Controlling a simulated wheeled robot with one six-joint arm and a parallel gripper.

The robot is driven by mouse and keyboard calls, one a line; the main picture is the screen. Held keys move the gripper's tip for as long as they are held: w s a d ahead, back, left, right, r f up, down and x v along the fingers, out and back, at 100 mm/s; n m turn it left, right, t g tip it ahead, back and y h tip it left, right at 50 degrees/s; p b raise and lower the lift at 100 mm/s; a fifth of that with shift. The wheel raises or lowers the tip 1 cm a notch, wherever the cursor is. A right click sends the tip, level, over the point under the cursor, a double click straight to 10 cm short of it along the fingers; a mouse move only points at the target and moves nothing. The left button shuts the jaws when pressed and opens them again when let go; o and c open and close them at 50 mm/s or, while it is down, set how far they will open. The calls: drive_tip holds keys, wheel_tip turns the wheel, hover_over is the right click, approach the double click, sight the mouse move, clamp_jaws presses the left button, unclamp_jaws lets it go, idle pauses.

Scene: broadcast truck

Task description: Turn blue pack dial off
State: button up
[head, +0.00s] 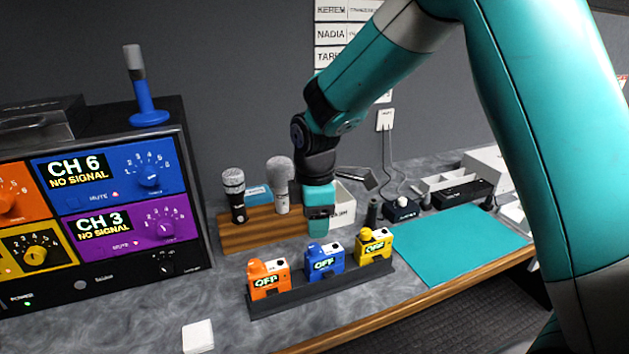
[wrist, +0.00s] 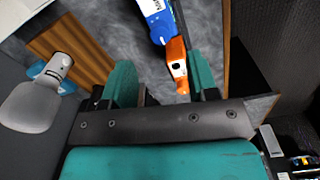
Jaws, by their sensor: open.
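The blue pack (head: 325,264) stands in the middle of a dark rack, between an orange pack (head: 268,280) and a yellow pack (head: 374,246). Its front label reads OFF, and a blue round knob (head: 314,249) sits on its top left. My gripper (head: 318,228) points down just above and behind the blue pack, apparently not touching it. In the wrist view my gripper (wrist: 163,78) is open, with nothing held. There the orange pack (wrist: 177,68) appears between the fingers and the blue pack (wrist: 156,22) lies beyond, partly cut off by the frame.
The dark rack (head: 250,306) runs along the counter front. Behind are microphones (head: 234,190) on a wooden stand (head: 240,237). A receiver unit (head: 110,270) with CH 6 and CH 3 panels stands left. A teal mat (head: 455,245) is clear at right; a white block (head: 198,336) lies front left.

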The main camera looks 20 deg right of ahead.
sight(315, 246)
wheel_tip(315, 246, up, 11)
drive_tip(key=shift+b, duration=0.45)
drive_tip(key=shift+f, duration=0.1)
